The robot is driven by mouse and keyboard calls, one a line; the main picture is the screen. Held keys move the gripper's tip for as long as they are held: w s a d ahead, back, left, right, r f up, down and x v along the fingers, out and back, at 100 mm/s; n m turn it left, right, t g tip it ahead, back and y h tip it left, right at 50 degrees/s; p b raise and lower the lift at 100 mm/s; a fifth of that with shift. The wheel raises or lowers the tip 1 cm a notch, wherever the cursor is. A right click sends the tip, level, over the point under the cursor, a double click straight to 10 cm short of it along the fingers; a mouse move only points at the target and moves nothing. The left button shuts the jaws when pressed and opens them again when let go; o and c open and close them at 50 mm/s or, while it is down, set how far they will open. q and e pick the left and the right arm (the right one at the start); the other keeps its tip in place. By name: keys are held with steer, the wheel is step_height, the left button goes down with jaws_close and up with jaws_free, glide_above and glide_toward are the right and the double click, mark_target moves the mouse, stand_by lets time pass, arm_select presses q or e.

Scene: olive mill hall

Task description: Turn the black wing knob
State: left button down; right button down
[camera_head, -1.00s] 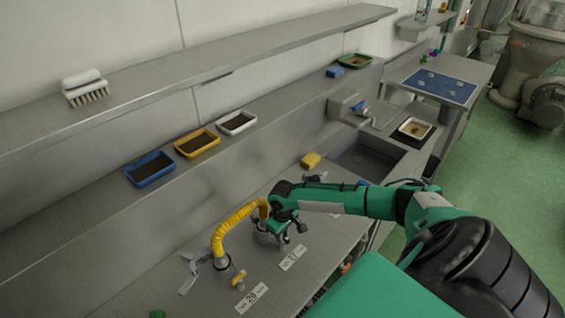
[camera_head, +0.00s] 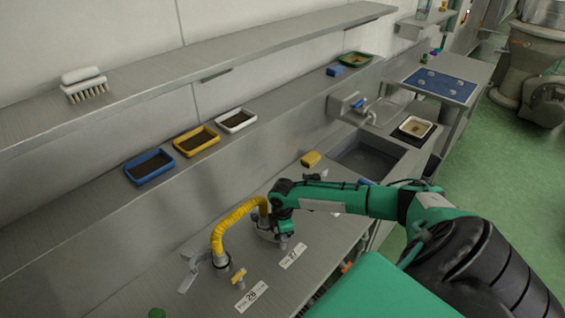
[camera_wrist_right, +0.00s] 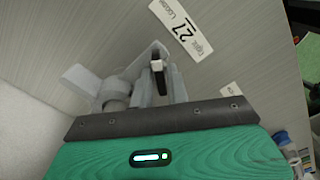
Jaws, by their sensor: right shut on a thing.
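My right gripper (camera_head: 280,226) is over the grey fitting (camera_head: 265,234) beside the label "27" (camera_head: 292,256), at the far end of the yellow hose. In the right wrist view, the black wing knob (camera_wrist_right: 158,77) shows as a narrow dark piece, upright in the picture. The right gripper (camera_wrist_right: 160,82) is shut on it. The grey fitting (camera_wrist_right: 115,92) lies to the left of the knob there. In the head view the gripper mostly hides the knob. My left gripper is not in view.
The yellow hose (camera_head: 231,221) arches to a second fitting (camera_head: 221,261) with a grey lever (camera_head: 189,273) and a yellow tap (camera_head: 238,277), by the label "28" (camera_head: 251,298). A yellow sponge (camera_head: 311,159) and a sink (camera_head: 368,160) are farther back. Trays stand on the ledge.

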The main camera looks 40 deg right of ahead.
steer(key=n+b, duration=0.1)
steer(key=n, duration=0.5)
steer(key=shift+n, duration=0.4)
steer(key=shift+d, duration=0.1)
steer(key=c, duration=1.5)
jaws_free()
steer(key=shift+r+b, duration=0.45)
steer(key=shift+r, duration=0.05)
steer(key=shift+r+b, duration=2.05)
steer(key=shift+r, duration=4.4)
